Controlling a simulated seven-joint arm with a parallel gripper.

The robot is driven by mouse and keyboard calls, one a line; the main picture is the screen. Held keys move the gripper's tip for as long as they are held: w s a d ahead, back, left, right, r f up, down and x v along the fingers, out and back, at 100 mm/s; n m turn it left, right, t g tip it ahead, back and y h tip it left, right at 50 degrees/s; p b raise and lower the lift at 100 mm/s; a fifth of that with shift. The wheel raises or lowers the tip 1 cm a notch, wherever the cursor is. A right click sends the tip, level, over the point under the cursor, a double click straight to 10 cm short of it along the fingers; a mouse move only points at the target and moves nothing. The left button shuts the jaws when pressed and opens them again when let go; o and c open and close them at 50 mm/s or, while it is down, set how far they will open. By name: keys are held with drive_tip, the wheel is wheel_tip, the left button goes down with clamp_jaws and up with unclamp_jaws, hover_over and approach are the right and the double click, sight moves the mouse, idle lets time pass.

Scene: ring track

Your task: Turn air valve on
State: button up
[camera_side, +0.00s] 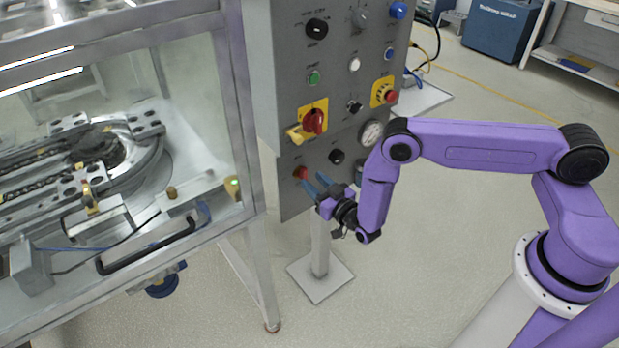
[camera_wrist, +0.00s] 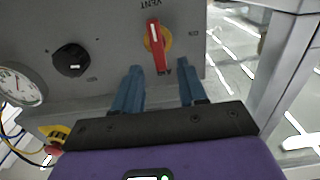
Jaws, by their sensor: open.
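The air valve is a red lever handle (camera_wrist: 156,45) on a yellowish round base, set on the grey panel.
A black knob (camera_side: 336,156) and a pressure gauge (camera_side: 371,133) sit to the valve's right. A red and yellow rotary switch (camera_side: 313,122) is above. A glass-walled machine (camera_side: 215,100) stands to the left. The floor (camera_side: 400,270) below my arm is clear.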

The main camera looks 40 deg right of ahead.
drive_tip(key=shift+w, duration=1.5)
clamp_jaws()
drive_tip(key=shift+d+f+m, duration=0.25)
drive_tip(key=shift+f+m, duration=0.05)
drive_tip(key=shift+m, duration=2.7)
drive_tip(key=shift+d+f+m, duration=0.25)
drive_tip(key=shift+d+m, duration=0.05)
drive_tip(key=shift+m, duration=2.7)
drive_tip(key=shift+d+f+m, duration=0.25)
drive_tip(key=shift+f+m, duration=0.05)
drive_tip(key=shift+m, duration=2.7)
